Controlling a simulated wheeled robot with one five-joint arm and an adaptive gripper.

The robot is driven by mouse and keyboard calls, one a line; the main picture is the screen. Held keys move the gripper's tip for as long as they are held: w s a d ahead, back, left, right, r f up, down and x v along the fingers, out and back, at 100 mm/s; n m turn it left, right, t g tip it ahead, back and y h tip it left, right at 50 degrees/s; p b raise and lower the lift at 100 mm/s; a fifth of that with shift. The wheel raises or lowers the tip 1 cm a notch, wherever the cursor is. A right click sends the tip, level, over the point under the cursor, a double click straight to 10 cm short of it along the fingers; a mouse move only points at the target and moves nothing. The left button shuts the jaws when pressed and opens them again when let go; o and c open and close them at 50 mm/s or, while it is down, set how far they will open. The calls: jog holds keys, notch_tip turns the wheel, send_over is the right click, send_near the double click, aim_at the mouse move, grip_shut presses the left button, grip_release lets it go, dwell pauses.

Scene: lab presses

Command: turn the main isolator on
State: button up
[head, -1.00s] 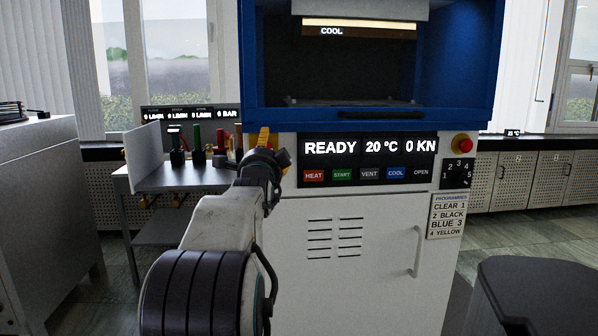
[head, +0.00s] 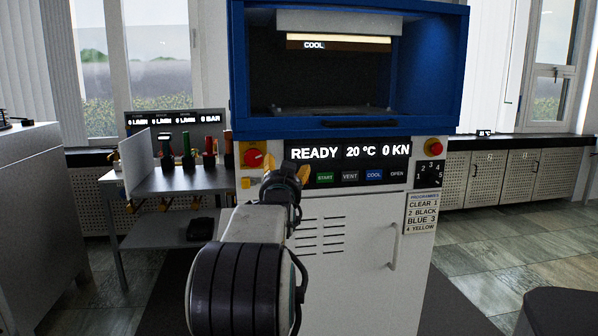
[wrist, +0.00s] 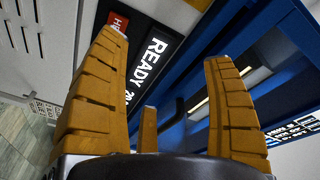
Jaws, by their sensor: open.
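The main isolator (head: 254,158), a red rotary knob on a yellow plate, is on the press front, left of the display. Its handle is too small for me to tell its position. My gripper (head: 286,173) is in front of the press, below and right of the isolator in the picture, hiding the HEAT button in the head view. In the wrist view my gripper (wrist: 185,70) has yellow fingers spread wide with nothing between them. The isolator does not show there. The display (head: 347,153) reads READY, 20 °C, 0 KN.
A red emergency button (head: 433,150) on yellow sits at the press's right, above a numbered dial (head: 429,173). A bench (head: 180,182) with coloured valves stands left of the press. The blue press chamber (head: 350,130) is above. A dark rounded object (head: 560,308) is at lower right.

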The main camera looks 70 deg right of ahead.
aim_at(253, 161)
jog(key=shift+w+a+f, duration=0.1)
jog(key=shift+f, duration=0.05)
jog(key=shift+c, duration=0.3)
